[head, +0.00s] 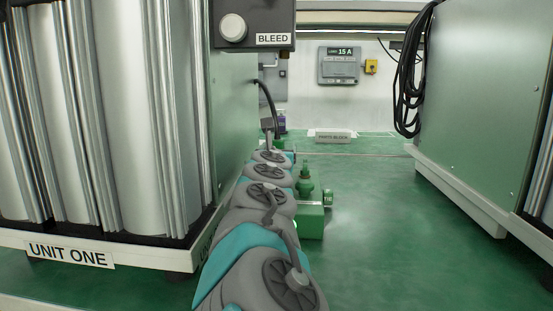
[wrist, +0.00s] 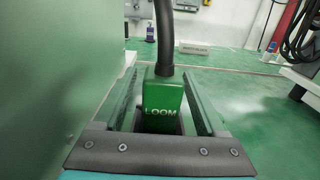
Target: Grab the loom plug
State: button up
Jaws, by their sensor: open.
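The loom plug (wrist: 162,98) is a green block marked LOOM, upright in the wrist view. A thick black cable (wrist: 165,40) rises from its top. My gripper (wrist: 159,78) is open, with one green finger on each side of the plug. The plug stands between the fingers, and a gap shows at least on the left; I cannot tell whether the right finger touches it. The plug's lower end is hidden behind my gripper's front bar. In the head view the black cable (head: 268,98) curves down from the left cabinet toward my arm's far end; the plug is not clear there.
The left cabinet (head: 232,120) stands close beside my arm. A green valve-like fitting (head: 305,183) is just right of the arm. Another cabinet (head: 485,110) with hanging black cables (head: 408,80) stands at the right. Green floor (head: 375,210) between is clear. A small bottle (wrist: 150,32) stands beyond.

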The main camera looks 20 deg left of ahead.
grip_shut()
dwell(0.5)
jog(key=shift+r+p, duration=1.85)
jog(key=shift+p, duration=0.5)
jog(key=shift+s, duration=0.1)
